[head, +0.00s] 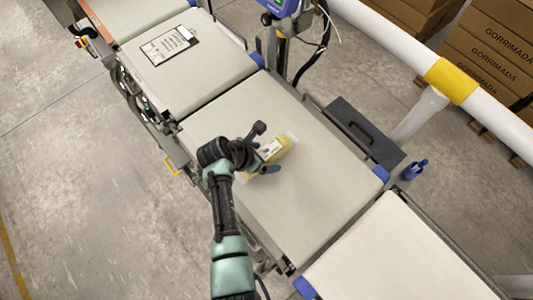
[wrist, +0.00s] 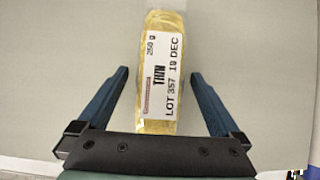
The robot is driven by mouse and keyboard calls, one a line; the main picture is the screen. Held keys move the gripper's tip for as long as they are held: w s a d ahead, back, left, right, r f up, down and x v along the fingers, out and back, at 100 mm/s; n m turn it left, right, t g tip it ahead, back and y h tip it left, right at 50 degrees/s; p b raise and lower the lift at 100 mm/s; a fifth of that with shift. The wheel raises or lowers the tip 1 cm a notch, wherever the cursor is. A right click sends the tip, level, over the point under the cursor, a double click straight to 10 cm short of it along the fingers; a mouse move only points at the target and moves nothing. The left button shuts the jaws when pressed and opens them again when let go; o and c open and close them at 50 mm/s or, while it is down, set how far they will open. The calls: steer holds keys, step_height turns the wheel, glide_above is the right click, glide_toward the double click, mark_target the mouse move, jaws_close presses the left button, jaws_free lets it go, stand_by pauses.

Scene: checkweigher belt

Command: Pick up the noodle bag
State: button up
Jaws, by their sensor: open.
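The noodle bag (head: 278,148) is a yellow, clear-ended packet lying on the middle belt section in the head view. In the wrist view the noodle bag (wrist: 154,60) shows a white label reading 250 g, THIN and LOT 357. My gripper (head: 262,149) is over the bag in the head view and hides part of it. In the wrist view my gripper (wrist: 160,78) is open, with one blue finger on each side of the bag and a gap to each. I cannot tell how far above the belt the fingertips are.
The middle belt (head: 300,205) is otherwise clear. A white rail with a yellow band (head: 451,81) runs behind.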

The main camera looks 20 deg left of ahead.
jaws_close()
stand_by(0.5)
steer(key=shift+r, duration=0.15)
